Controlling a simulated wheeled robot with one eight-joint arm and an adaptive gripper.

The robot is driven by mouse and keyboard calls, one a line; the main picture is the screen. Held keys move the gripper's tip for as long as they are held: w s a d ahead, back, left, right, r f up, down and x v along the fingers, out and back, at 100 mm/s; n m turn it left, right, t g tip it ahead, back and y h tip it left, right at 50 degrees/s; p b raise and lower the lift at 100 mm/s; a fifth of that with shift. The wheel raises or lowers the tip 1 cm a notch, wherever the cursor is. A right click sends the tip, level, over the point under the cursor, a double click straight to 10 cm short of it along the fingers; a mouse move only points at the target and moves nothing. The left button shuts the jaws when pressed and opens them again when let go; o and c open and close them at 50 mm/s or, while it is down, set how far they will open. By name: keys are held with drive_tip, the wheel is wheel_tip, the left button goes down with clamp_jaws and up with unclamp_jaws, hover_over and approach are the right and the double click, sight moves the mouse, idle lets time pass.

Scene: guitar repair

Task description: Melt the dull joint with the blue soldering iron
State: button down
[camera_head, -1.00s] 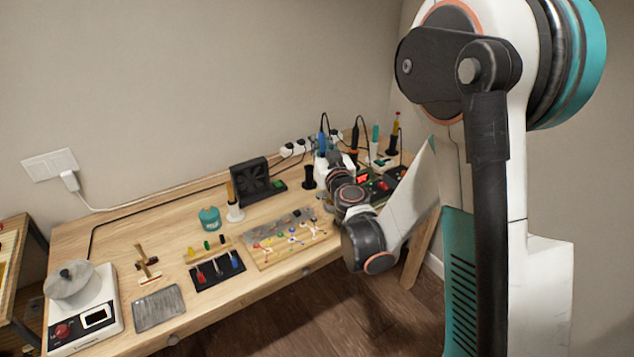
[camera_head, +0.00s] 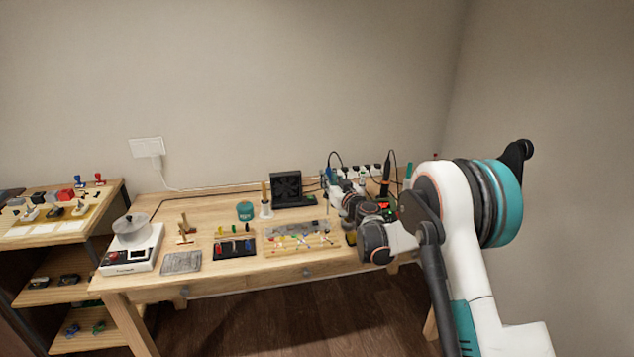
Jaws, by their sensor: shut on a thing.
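The blue soldering iron (camera_head: 327,175) is upright at the back right of the workbench, with a dark cord rising from its top. My gripper (camera_head: 333,184) is small and partly hidden by my arm. It is shut on the blue iron. The work board (camera_head: 270,246), with coloured wires and small parts, lies on the bench to the left of and in front of my gripper. The dull joint is too small to tell apart on it. The iron is apart from the work board.
A black fan (camera_head: 287,187) stands behind the board. A teal jar (camera_head: 244,211), a black tool mat (camera_head: 235,248), a grey tray (camera_head: 181,263) and a white hotplate-like device (camera_head: 134,256) are to the left. A second iron (camera_head: 387,173) stands at right. A shelf unit (camera_head: 75,237) is at far left.

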drive_tip(key=w+a+f+n+y+b, duration=0.1)
drive_tip(key=w+a+f+b, duration=0.1)
drive_tip(key=a+f, duration=0.2)
drive_tip(key=shift+f+g+b, duration=0.4)
drive_tip(key=shift+f, duration=1.45)
drive_tip(key=shift+b, duration=0.3)
drive_tip(key=shift+f, duration=0.1)
idle(0.5)
drive_tip(key=shift+f+b, duration=0.35)
drive_tip(key=shift+b, duration=0.1)
drive_tip(key=shift+f, duration=0.2)
drive_tip(key=shift+b, duration=0.55)
idle(3.6)
